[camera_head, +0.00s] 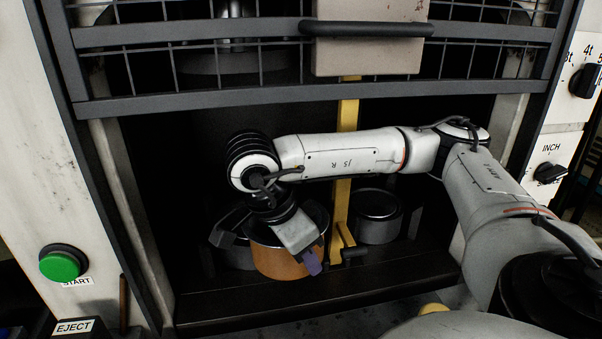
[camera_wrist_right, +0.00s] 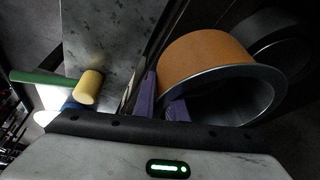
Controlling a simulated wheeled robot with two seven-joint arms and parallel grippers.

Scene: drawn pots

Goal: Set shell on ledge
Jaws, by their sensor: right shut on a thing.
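The shell (camera_head: 280,264) is an orange cylinder with a bare metal rim and an open top. It stands at the front of the dark press opening, on or just over the dark ledge (camera_head: 400,286); I cannot tell whether its base touches. My right gripper (camera_head: 309,256) reaches down over its right side and is shut on its wall. In the right wrist view, the purple pads of my right gripper (camera_wrist_right: 163,105) are at the rim of the shell (camera_wrist_right: 208,58), one outside and one inside. My left gripper is not in view.
A dark metal pot (camera_head: 378,217) stands to the right, past a yellow upright bar (camera_head: 347,130). A grey round thing sits partly hidden behind the shell. A barred guard (camera_head: 250,30) hangs above. The right wrist view shows a yellow-headed, green-handled tool (camera_wrist_right: 88,87).

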